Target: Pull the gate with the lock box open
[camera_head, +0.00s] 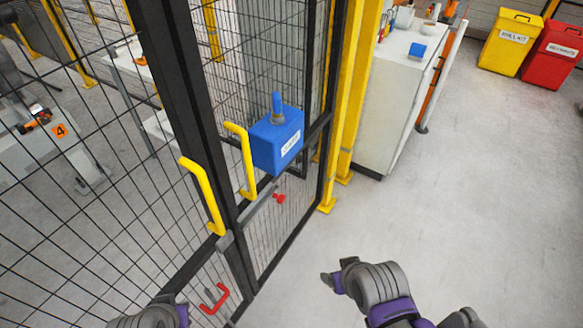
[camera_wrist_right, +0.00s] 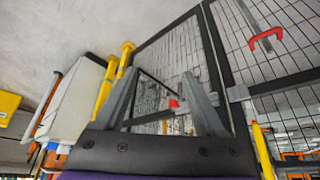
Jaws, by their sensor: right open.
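The mesh gate (camera_head: 258,268) with the blue lock box (camera_head: 277,140) has a black frame and an upright yellow handle (camera_head: 243,160) left of the box. A small red part (camera_head: 279,198) sits below the box and shows between my fingers in the right wrist view (camera_wrist_right: 174,103). My right gripper (camera_head: 335,277) is right of the gate, apart from it. Its fingers are spread and empty in the right wrist view (camera_wrist_right: 161,78). My left arm shows at the bottom left edge; its gripper (camera_head: 172,300) is partly cut off and its fingers are unclear.
A neighbouring mesh panel (camera_head: 110,215) has another yellow handle (camera_head: 203,195) and a red handle (camera_head: 214,298). Yellow (camera_head: 510,42) and red (camera_head: 551,52) bins are far right. The floor at right is clear.

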